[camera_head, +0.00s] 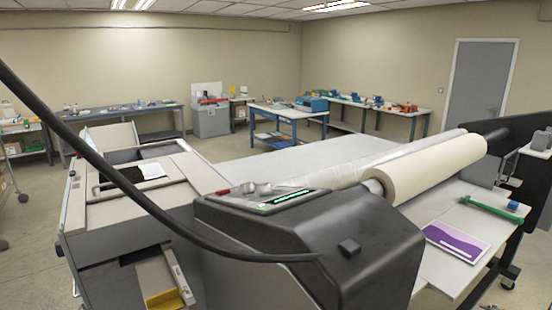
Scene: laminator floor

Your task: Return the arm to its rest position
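Neither of my grippers can be made out in the head view, and I cannot see whether they are open or shut. No arm can be clearly identified. A black cable (150,205) curves close to the camera from the left edge to a dark housing (310,235) in the foreground.
A large film roll (435,168) lies across the laminator bed (290,163). A grey cabinet machine (130,200) stands at left. A purple-and-white sheet (455,241) and a green tool (490,207) lie at right. Open floor (35,215) shows at far left.

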